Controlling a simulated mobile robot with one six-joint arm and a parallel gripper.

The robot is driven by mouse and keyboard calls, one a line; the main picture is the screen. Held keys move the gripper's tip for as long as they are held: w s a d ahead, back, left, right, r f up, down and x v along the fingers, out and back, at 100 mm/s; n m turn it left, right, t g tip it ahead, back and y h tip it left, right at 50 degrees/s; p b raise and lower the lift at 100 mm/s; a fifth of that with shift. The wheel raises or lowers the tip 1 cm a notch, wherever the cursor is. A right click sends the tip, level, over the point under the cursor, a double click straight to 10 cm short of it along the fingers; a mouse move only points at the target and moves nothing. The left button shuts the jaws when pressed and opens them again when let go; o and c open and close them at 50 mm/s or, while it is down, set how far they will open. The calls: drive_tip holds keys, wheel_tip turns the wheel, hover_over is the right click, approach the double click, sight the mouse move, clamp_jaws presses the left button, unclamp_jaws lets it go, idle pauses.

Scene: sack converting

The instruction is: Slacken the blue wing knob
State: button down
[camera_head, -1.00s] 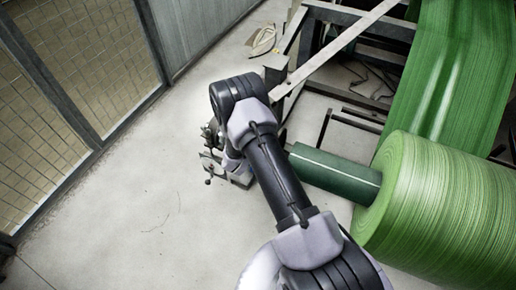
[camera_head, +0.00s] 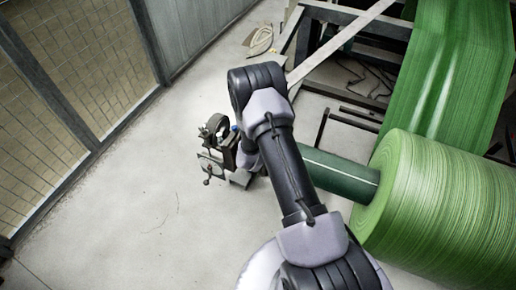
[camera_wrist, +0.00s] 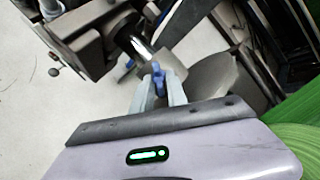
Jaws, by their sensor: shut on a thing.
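The blue wing knob (camera_wrist: 157,76) is in the wrist view, just above the middle, between the two grey fingertips of my gripper (camera_wrist: 158,88). My gripper is shut on it; the fingers hide part of its sides. In the head view a small blue spot (camera_head: 234,128) shows beside the dark clamp assembly (camera_head: 218,144), but I cannot tell whether it is the same knob. My gripper is hidden behind my arm there.
A second blue piece (camera_wrist: 129,66) lies left of the fingers, by a shiny shaft (camera_wrist: 142,46). The large green roll (camera_head: 440,205) and its green core (camera_head: 340,172) are right of my arm. A mesh fence (camera_head: 85,65) stands left; the floor between is open.

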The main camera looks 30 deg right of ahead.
drive_tip(key=shift+n, duration=0.9)
drive_tip(key=c, duration=1.4)
unclamp_jaws()
drive_tip(key=shift+o, duration=0.2)
drive_tip(key=p+v, duration=0.3)
drive_tip(key=v, duration=1.4)
drive_tip(key=shift+d+r+p, duration=0.2)
drive_tip(key=shift+r+p, duration=0.1)
drive_tip(key=shift+r, duration=0.1)
